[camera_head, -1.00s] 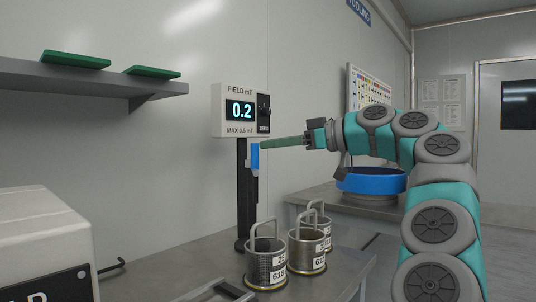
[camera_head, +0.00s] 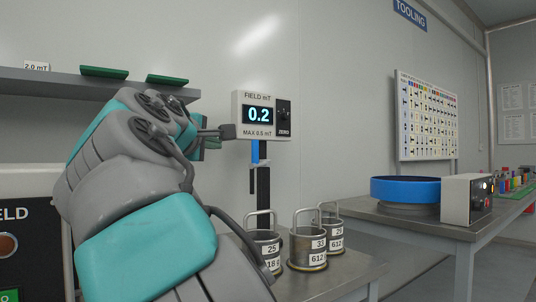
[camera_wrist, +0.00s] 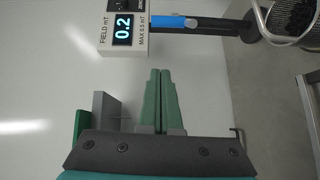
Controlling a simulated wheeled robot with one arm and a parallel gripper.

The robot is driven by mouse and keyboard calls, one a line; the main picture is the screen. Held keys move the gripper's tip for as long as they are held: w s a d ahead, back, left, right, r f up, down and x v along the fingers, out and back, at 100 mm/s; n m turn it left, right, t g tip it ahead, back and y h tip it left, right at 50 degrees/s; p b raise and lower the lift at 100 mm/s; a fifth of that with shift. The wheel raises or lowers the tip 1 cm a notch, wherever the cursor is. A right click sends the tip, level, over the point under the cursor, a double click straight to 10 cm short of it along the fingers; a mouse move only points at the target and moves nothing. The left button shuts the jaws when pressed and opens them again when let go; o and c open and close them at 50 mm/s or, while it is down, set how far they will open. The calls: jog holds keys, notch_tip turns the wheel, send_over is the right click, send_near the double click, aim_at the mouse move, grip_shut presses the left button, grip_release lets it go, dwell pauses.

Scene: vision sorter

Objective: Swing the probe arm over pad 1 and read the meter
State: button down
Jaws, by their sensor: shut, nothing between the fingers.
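The field meter (camera_head: 262,115) is a white box reading 0.2, with "MAX 0.5 mT" below; it also shows sideways in the wrist view (camera_wrist: 123,28). Below it a blue piece (camera_head: 255,150), perhaps the probe arm, sits against a dark post (camera_head: 264,188). In the wrist view the blue piece (camera_wrist: 170,21) has a silver end. My gripper (camera_wrist: 160,72) has green fingers, shut and empty, apart from the blue piece. In the head view my arm partly hides the gripper (camera_head: 213,143), left of the meter. I cannot identify pad 1.
Several metal canisters with handles (camera_head: 308,246) stand on the bench below the meter. A shelf (camera_head: 45,84) holds two green slabs and a "2.0 mT" tag. A box labelled "FIELD" (camera_head: 22,240) is at the left. A blue-rimmed bowl (camera_head: 405,190) stands on another table.

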aim_at(259, 165)
jog(key=w+d, duration=0.5)
jog(key=w, duration=0.4)
jog(key=shift+w+d+f+n, duration=0.15)
jog(key=shift+f+n, duration=0.15)
dwell(0.7)
jog(key=shift+d, duration=0.15)
